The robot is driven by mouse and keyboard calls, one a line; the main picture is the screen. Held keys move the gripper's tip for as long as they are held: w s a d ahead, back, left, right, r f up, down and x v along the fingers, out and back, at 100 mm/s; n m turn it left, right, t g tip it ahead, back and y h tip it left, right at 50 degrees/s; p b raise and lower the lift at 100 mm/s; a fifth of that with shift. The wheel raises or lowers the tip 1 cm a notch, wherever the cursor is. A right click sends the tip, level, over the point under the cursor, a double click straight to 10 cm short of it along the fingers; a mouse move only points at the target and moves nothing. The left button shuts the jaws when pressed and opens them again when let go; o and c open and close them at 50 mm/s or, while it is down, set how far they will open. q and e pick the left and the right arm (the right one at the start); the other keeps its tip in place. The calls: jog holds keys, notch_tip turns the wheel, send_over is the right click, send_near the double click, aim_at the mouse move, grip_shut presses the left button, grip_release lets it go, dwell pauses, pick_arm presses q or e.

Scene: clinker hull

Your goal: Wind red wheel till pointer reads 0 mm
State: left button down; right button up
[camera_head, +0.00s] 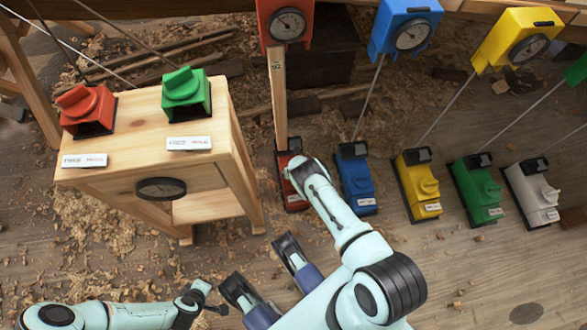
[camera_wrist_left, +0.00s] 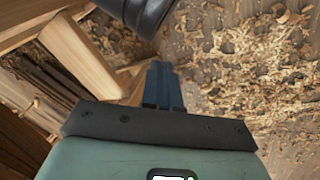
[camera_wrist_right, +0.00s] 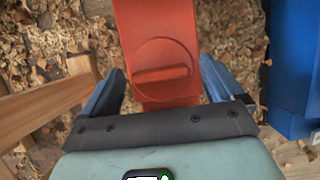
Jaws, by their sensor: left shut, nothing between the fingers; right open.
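The red wheel (camera_wrist_right: 162,72) is a round red knob with a raised bar across it, on a red block, in the right wrist view. My right gripper (camera_wrist_right: 163,66) is open, with one blue finger on each side of the knob; I cannot tell if they touch it. In the head view my right arm covers most of the red block (camera_head: 290,200). Behind it a wooden slat rises to a red gauge box (camera_head: 270,20) with a round dial (camera_head: 288,24); its pointer is too small to read. My left gripper (camera_wrist_left: 162,70) is shut and empty, above the shavings-strewn floor.
Blue (camera_head: 356,180), yellow (camera_head: 416,185), green (camera_head: 476,190) and white (camera_head: 533,192) wheel blocks stand in a row to the right. A wooden stand (camera_head: 140,130) at left carries a red knob (camera_head: 86,108) and a green knob (camera_head: 186,92). Open floor lies at front right.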

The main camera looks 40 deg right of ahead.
jog(key=c, duration=1)
jog(key=shift+a+f+m, duration=0.1)
jog(key=shift+m, duration=0.4)
jog(key=shift+c, duration=0.2)
jog(key=m+g+h+b, duration=0.1)
jog(key=m+b, duration=0.2)
jog(key=m+g+h+b, duration=0.1)
jog(key=m+b, duration=0.2)
jog(key=m, duration=0.1)
jog(key=shift+w+a+m+g, duration=0.15)
jog(key=shift+m+g, duration=0.45)
jog(key=shift+m, duration=0.5)
pick_arm(q)
jog(key=s+a+f+g, duration=0.1)
jog(key=s+f+g, duration=0.3)
jog(key=s+f, duration=0.5)
jog(key=shift+s+a+n, duration=0.35)
jog(key=shift+s+n, duration=0.05)
jog(key=shift+s, duration=1.3)
pick_arm(e)
jog(key=shift+m+g, duration=0.5)
jog(key=shift+m, duration=0.6)
